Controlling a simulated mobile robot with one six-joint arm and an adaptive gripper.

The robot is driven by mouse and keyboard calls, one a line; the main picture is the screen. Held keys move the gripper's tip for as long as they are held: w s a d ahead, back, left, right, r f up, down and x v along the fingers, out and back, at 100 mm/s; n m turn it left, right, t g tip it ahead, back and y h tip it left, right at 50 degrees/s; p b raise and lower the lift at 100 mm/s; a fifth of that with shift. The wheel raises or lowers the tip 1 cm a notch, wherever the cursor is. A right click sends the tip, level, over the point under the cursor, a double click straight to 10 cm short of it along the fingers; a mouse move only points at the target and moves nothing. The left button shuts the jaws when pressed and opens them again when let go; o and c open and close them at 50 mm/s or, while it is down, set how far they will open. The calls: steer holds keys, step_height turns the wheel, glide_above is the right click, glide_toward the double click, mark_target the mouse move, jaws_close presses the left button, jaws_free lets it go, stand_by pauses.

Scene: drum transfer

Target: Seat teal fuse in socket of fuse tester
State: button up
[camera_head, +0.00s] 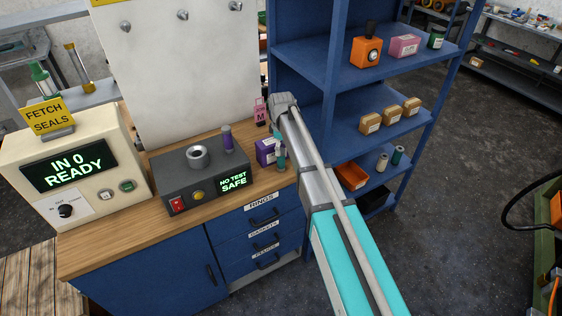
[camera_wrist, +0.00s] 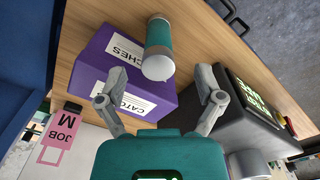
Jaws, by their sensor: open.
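The teal fuse (camera_wrist: 158,48), a teal cylinder with pale metal end caps, stands on the wooden counter beside a purple box in the wrist view. My gripper (camera_wrist: 160,97) is open and empty, its fingers spread apart with the fuse just beyond the tips. In the head view, the fuse (camera_head: 281,158) is partly covered by my gripper and hard to make out. The fuse tester (camera_head: 188,178) is a dark grey box with a round, empty-looking metal socket (camera_head: 198,156) on top. Its screen reads "NO TEST SAFE". Part of the tester (camera_wrist: 262,110) shows at right in the wrist view.
The purple box (camera_head: 266,151) labelled "CATCHES" is close to the fuse. A purple fuse (camera_head: 227,138) stands upright on the tester's back right. A cream console (camera_head: 75,168) reading "IN 0 READY" stands left. A pink "JOB M" tag (camera_wrist: 60,133) is behind the box.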

mark_target(281, 156)
steer(key=shift+w+f+b, duration=0.1)
steer(key=shift+f+b, duration=2.25)
steer(key=shift+f, duration=0.1)
jaws_close()
